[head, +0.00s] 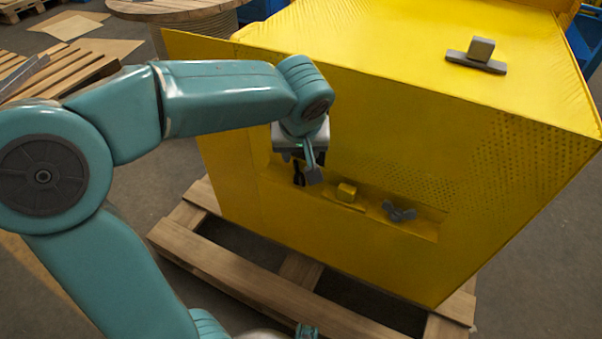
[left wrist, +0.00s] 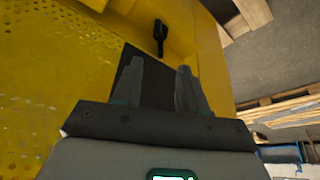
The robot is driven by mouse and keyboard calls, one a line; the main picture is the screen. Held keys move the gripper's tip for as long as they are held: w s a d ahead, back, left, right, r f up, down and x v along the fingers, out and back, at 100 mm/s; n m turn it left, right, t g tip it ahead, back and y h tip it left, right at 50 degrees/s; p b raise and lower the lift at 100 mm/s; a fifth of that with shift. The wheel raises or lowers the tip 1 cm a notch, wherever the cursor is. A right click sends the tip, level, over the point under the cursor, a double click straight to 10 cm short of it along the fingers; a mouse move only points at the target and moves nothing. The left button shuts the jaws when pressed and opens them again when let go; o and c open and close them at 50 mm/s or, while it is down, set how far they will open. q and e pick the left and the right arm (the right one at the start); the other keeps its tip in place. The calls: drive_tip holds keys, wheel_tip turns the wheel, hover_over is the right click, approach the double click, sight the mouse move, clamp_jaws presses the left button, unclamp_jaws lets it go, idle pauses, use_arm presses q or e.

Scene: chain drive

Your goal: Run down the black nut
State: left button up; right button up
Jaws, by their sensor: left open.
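The black nut (head: 298,174) sits at the left end of a recess in the front of the yellow housing (head: 250,205). It is small, dark and winged, and my gripper partly overlaps it in the head view. In the left wrist view the black nut (left wrist: 160,36) stands on the yellow surface, beyond my fingertips. My left gripper (head: 312,176) is open in front of the recess, close to the nut. In the left wrist view its two fingers (left wrist: 161,72) are apart, with nothing held between them. I cannot tell the exact gap to the nut.
A yellow block (head: 346,192) and a grey wing nut (head: 398,211) are in the recess, right of the black nut. A grey knobbed piece (head: 478,55) is on the housing's top. The housing stands on a wooden pallet (head: 225,262). Floor is open at right.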

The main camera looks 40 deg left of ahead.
sight(299, 174)
use_arm(q)
drive_tip(key=b+x, duration=0.3)
drive_tip(key=x, duration=0.7)
drive_tip(key=shift+w+a+f, duration=0.1)
drive_tip(key=shift+a+f, duration=0.05)
drive_tip(key=shift+f, duration=0.2)
